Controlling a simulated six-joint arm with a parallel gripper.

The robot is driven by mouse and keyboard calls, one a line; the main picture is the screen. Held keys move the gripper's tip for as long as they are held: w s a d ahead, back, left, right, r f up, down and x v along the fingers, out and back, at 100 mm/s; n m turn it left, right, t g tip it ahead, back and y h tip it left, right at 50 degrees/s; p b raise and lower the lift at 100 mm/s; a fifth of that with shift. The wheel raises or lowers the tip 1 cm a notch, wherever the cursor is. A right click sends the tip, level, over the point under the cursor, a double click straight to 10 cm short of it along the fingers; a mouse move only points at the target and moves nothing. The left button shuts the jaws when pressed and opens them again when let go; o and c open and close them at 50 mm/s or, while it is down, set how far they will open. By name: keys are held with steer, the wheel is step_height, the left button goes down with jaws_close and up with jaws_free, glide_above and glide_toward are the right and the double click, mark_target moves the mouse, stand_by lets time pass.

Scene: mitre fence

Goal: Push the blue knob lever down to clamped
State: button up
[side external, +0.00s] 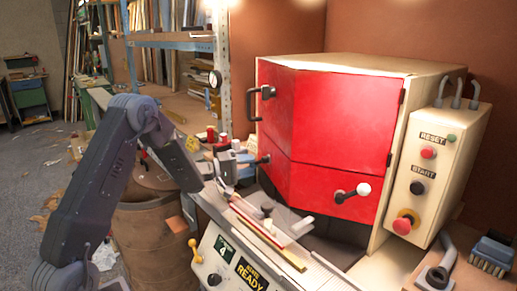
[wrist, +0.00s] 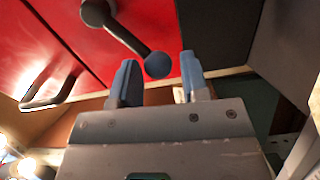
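The blue knob (wrist: 158,65) is a round ball on the end of a dark lever, whose pivot sits on the red panel at the top of the wrist view. In the side view the lever (side external: 262,160) is at the left of the red door's lower part, and its knob end is hard to make out beside my gripper (side external: 228,165). In the wrist view my gripper (wrist: 159,76) is open. The knob appears between its two blue-grey fingertips, with a visible gap on both sides. I cannot tell whether the knob is within the fingers' depth or just beyond them.
A white-knob lever (side external: 363,190) sits lower right on the red door (side external: 330,125). A black door handle (side external: 262,95) juts out above the lever. A fence with rails and small parts (side external: 265,235) lies below. A control box (side external: 430,165) stands at the right.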

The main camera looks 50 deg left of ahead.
steer(key=shift+r, duration=0.2)
stand_by(0.3)
steer(key=v, duration=0.7)
stand_by(0.4)
steer(key=shift+d, duration=0.1)
